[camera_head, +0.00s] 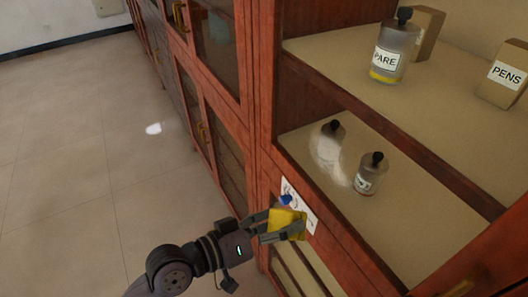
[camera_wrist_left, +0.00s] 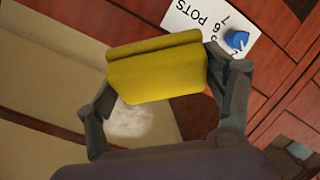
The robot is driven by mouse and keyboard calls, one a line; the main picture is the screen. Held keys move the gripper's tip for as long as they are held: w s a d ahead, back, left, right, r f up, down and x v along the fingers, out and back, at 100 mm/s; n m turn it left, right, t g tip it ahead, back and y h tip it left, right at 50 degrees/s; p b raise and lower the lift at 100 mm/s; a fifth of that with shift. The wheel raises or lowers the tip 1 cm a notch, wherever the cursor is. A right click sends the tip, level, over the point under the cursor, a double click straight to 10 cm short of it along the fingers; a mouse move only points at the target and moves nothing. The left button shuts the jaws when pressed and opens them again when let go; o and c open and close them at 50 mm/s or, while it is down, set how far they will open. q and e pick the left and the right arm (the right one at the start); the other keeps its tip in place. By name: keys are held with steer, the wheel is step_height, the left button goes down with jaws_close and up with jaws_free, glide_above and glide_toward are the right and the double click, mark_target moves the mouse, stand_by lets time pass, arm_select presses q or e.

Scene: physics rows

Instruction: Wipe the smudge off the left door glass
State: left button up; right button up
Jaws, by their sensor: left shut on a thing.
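My left gripper (camera_head: 285,224) is shut on a yellow cloth or sponge (camera_head: 290,222), held near the cabinet front just below the lower shelf. The left wrist view shows the yellow block (camera_wrist_left: 157,72) between both fingers. A whitish, hazy smudge (camera_head: 328,155) shows over the lower shelf opening, in front of a black-capped bottle, above and right of the gripper. A pale patch, seemingly the same smudge (camera_wrist_left: 130,122), shows between the fingers in the left wrist view. The clear glass itself is hard to make out. My right gripper is not in view.
A white card (camera_head: 301,207) with a blue knob-like piece (camera_head: 285,199) is on the wood beside the gripper. Labelled bottles (camera_head: 392,52) and a PENS box (camera_head: 504,76) stand on the shelves. Tiled floor (camera_head: 75,150) lies open at left.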

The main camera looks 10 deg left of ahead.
mark_target(311, 139)
arm_select(q)
steer(key=r+n+t, duration=0.1)
steer(key=r, duration=0.1)
steer(key=w+r+t, duration=0.1)
steer(key=r, duration=0.2)
steer(key=w+a+r+n+t+h+p, duration=0.1)
steer(key=r, duration=0.2)
steer(key=shift+a+r+n+t, duration=0.1)
steer(key=shift+r+n+t, duration=0.05)
steer(key=shift+n+t, duration=0.2)
steer(key=w+r+t, duration=0.1)
steer(key=w, duration=0.1)
steer(key=w+d+r+n+t+p, duration=0.2)
steer(key=w, duration=0.1)
steer(key=shift+w+d+r+y, duration=0.15)
steer(key=shift+w+r+y, duration=0.15)
steer(key=shift+r+y, duration=0.1)
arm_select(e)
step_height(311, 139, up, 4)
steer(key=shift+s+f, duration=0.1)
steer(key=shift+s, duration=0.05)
arm_select(q)
steer(key=shift+w+d, duration=0.3)
steer(key=shift+d, duration=0.05)
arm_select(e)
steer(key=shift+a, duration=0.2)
